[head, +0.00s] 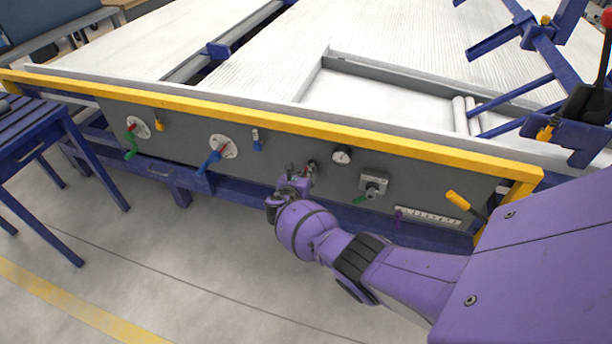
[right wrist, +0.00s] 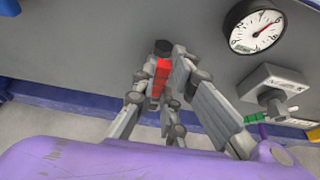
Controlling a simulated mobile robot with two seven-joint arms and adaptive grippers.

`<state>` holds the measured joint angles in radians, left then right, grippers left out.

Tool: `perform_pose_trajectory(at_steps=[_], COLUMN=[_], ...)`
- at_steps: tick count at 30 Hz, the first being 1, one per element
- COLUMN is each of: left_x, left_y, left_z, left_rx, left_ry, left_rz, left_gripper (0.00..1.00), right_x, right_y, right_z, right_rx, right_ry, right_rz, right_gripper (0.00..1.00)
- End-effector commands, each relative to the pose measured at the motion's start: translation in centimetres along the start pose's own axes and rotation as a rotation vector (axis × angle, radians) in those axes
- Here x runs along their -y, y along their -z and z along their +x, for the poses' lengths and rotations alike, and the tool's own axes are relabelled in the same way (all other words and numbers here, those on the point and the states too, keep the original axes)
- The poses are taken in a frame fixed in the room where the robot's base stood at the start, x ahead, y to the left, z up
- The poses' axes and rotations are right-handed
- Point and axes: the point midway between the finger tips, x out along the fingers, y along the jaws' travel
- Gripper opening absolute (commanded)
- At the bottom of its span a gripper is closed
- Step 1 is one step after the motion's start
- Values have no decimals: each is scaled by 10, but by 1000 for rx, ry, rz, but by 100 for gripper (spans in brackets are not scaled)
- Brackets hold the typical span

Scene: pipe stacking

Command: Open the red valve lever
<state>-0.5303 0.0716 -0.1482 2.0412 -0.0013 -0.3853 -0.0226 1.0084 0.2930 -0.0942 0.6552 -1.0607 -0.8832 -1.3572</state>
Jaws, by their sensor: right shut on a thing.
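The red valve lever (right wrist: 160,76) shows in the right wrist view. It hangs from a dark knob (right wrist: 162,47) on the grey panel. My right gripper (right wrist: 168,84) has its fingers on both sides of the lever and is shut on it. In the head view my right gripper (head: 297,178) is at the front of the panel, left of the round gauge. There the lever is mostly hidden by the gripper. My left gripper is in neither view.
A yellow rail (head: 350,138) runs above. The floor in front is clear.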

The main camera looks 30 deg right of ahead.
Motion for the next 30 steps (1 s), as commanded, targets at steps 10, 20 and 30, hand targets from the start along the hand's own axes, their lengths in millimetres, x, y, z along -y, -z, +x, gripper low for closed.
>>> perform_pose_trajectory(at_steps=[10,20,30], left_x=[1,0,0], left_y=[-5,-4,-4], left_z=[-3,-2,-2], left_rx=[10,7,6], left_ry=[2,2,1], left_rz=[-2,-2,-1], left_gripper=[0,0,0], right_x=[0,0,0], right_y=[1,2,2], right_z=[0,-6,-53], right_rx=[0,-1,-1], right_ry=[-2,-3,-4], right_rz=[-3,0,1], right_gripper=[30,30,30])
